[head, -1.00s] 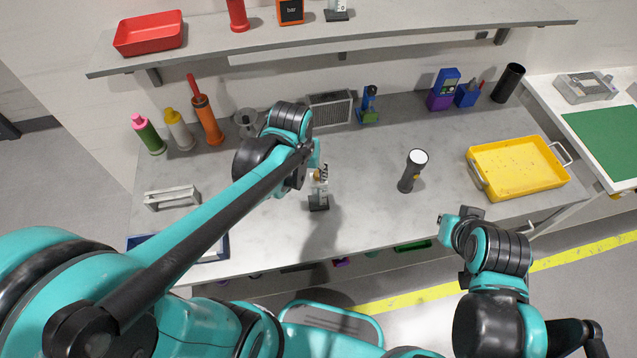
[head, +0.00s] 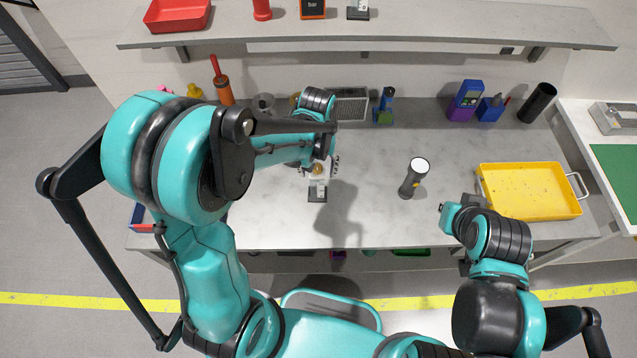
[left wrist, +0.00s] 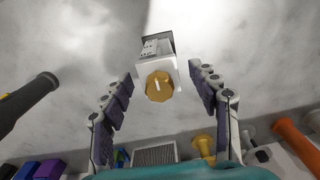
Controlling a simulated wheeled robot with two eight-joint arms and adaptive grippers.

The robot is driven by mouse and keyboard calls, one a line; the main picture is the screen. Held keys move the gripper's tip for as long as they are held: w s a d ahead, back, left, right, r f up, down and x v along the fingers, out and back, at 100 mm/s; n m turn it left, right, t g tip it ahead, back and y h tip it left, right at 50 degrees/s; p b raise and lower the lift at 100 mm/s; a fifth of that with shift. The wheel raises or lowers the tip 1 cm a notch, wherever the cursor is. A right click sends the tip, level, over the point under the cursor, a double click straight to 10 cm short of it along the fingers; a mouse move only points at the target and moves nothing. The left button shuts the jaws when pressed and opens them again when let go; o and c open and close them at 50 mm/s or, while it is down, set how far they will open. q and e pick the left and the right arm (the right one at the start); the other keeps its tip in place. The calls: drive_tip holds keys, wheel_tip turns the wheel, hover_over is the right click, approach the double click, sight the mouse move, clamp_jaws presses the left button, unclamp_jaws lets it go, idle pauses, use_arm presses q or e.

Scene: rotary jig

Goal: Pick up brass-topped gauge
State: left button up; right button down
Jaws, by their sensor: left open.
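The brass-topped gauge (head: 318,188) stands on the bench near its middle, on a dark base. Its round brass top faces up, partly covered in the head view by my left gripper (head: 320,168). In the left wrist view the gauge (left wrist: 158,70) shows its brass disc and white body between the two spread fingers of the left gripper (left wrist: 161,95). The fingers are open, one on each side, with a gap to the gauge on both sides. My right gripper (head: 446,214) is over the bench's front right part; its fingers are too small to read.
A black flashlight (head: 413,178) stands upright to the right of the gauge. A yellow tray (head: 530,190) lies farther right. A grey vented box (head: 351,104) and a blue-green device (head: 385,106) stand at the back. A shelf (head: 370,32) overhangs the rear. Bench between gauge and flashlight is clear.

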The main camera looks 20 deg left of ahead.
use_arm(q)
wheel_tip(320, 180, down, 7)
drive_tip(key=shift+f+b, duration=0.1)
drive_tip(key=shift+b, duration=1.05)
clamp_jaws()
